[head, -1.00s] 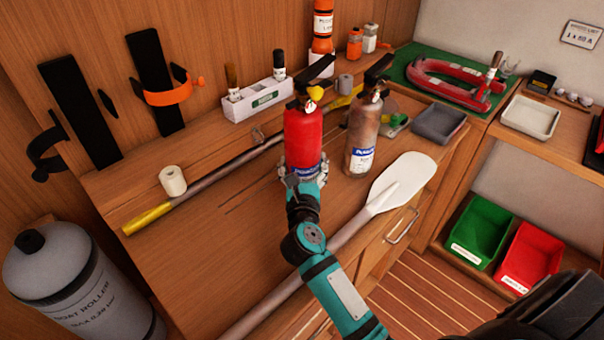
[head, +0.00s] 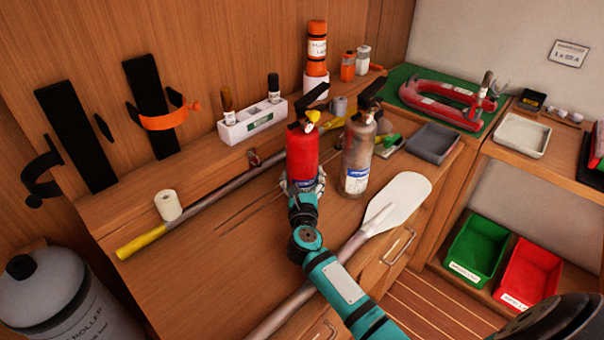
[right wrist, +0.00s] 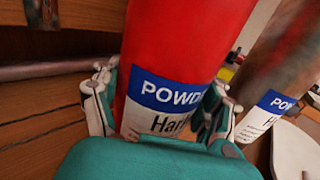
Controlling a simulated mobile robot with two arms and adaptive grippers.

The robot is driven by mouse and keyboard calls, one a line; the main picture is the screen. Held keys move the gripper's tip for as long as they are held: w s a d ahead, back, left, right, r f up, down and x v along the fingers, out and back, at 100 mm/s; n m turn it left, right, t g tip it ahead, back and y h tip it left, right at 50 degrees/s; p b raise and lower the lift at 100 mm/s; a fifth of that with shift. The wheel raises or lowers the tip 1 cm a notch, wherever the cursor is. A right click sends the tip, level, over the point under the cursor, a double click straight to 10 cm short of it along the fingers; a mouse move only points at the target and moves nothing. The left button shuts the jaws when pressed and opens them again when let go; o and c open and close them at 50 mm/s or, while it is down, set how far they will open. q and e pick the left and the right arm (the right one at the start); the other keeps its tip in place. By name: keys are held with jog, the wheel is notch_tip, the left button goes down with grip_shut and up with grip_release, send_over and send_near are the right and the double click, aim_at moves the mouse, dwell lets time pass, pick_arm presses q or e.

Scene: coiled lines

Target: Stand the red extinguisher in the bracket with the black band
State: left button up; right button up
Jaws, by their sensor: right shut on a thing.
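The red extinguisher (head: 302,152) stands upright at the workbench, with a blue and white label low on its body and a black handle on top. My right gripper (head: 304,186) is shut around its lower body. In the right wrist view the fingers lie on both sides of the red extinguisher (right wrist: 185,50), at the label. I cannot tell whether its base touches the bench. The bracket with the black band (head: 42,174) is on the wooden wall at far left, its black band open. A similar bracket with an orange band (head: 160,121) is to its right. My left gripper is not in view.
A worn grey-brown extinguisher (head: 357,155) stands close right of the red one. A yellow-ended pole (head: 205,189), a white roll (head: 168,205) and a white holder (head: 252,121) lie toward the wall. A white paddle (head: 400,198) lies in front. A grey cylinder (head: 60,295) stands lower left.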

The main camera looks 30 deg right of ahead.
jog(key=shift+r, duration=0.35)
jog(key=o, duration=1.1)
jog(key=shift+f, duration=0.45)
jog(key=o, duration=0.5)
jog(key=shift+s+a+r, duration=0.1)
jog(key=shift+s+r, duration=0.05)
jog(key=shift+s, duration=0.05)
